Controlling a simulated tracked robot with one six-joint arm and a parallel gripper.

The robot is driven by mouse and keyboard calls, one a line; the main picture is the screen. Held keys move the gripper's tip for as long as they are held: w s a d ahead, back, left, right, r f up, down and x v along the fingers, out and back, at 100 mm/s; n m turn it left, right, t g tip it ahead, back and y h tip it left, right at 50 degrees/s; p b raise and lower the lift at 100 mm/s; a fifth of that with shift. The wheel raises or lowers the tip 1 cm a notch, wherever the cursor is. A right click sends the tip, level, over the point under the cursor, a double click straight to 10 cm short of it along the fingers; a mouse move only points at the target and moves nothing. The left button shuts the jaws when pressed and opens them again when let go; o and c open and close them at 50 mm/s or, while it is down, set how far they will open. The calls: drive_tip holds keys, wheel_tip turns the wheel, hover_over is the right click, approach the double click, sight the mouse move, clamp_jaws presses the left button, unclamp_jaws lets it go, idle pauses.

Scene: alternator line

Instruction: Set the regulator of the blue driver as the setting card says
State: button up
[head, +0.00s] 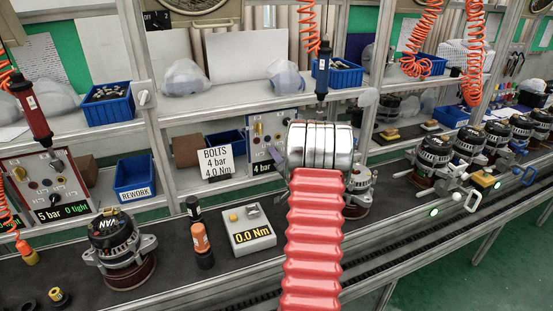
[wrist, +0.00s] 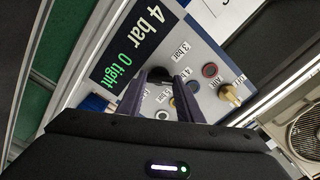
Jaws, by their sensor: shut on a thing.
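The blue driver (head: 322,70) hangs upright from an orange coiled hose. The setting card (head: 218,162) reads "BOLTS 4 bar 4.0 Nm". The regulator panel (head: 262,128) below the driver is partly hidden by my arm. In the wrist view, its display (wrist: 131,47) reads "4 bar 0 tight". The black regulator knob (wrist: 160,75) sits between my gripper's fingers (wrist: 160,84), which are shut on it. Small bar labels stand around the knob; its pointer is hidden. In the head view my gripper is mostly hidden behind my arm.
A brass air knob (wrist: 230,94) and a red button (wrist: 209,70) are on the same panel, close to my fingers. A red driver (head: 33,108) hangs at left over its own panel (head: 45,185). An alternator (head: 120,245) and a torque tester (head: 248,230) stand on the bench.

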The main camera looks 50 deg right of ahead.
drive_tip(key=shift+w, duration=0.1)
idle(0.4)
drive_tip(key=o, duration=1.1)
drive_tip(key=v, duration=1.4)
drive_tip(key=shift+f, duration=0.15)
drive_tip(key=shift+w, duration=0.1)
